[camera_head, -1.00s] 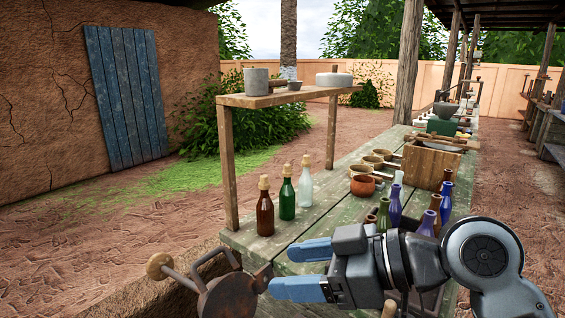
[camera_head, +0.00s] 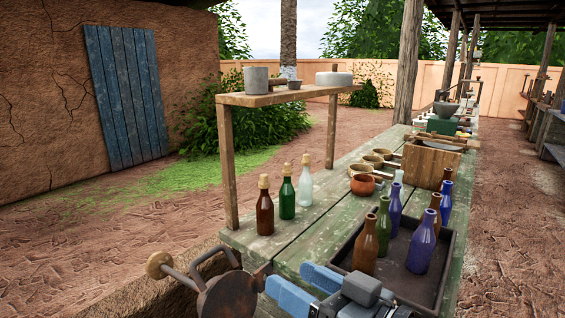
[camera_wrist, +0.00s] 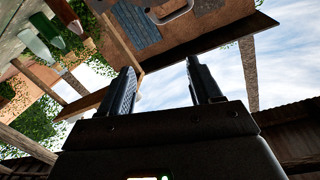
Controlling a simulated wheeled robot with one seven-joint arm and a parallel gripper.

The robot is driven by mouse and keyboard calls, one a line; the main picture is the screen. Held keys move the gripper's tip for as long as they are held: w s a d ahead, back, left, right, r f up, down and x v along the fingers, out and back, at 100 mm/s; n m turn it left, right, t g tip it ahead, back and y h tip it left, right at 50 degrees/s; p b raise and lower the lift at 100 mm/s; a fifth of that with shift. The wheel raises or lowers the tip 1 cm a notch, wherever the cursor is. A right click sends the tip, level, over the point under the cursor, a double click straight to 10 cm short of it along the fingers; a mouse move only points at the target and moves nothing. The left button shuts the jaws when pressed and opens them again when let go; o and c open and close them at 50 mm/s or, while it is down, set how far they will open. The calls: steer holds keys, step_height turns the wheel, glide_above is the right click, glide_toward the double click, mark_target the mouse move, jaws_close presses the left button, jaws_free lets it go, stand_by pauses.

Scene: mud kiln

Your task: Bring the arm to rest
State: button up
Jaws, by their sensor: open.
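My gripper (camera_head: 303,288) is at the bottom of the head view, low over the near end of the green wooden table (camera_head: 262,243). Its blue fingers point left and are apart, with nothing between them. In the wrist view my gripper (camera_wrist: 163,88) also shows two separated dark fingers with sky and a wooden edge beyond. The rest of my arm is mostly below the head view's lower edge.
Corked bottles, brown (camera_head: 265,210), green (camera_head: 287,197) and clear (camera_head: 305,185), stand on the table left of a dark tray (camera_head: 440,280) with several bottles. A rusty metal thing with a handle (camera_head: 222,295) is close left of my gripper. A raised shelf (camera_head: 285,95) stands behind.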

steer(key=s+d+f+m+t+h, duration=0.2)
steer(key=s+d+f+m+h, duration=0.3)
steer(key=s+f, duration=0.3)
steer(key=s+d+f+m+t+h, duration=0.1)
steer(key=s+d+f+m+h, duration=0.4)
steer(key=s, duration=0.4)
steer(key=s+d+n+h, duration=0.1)
steer(key=s+d, duration=0.3)
steer(key=s, duration=0.5)
steer(key=s+d+r+n+h, duration=0.1)
steer(key=s+d+n, duration=0.2)
steer(key=s, duration=0.6)
steer(key=shift+d+r+h, duration=0.25)
steer(key=shift+d+h, duration=0.05)
steer(key=shift+d, duration=0.6)
steer(key=shift+c, duration=0.5)
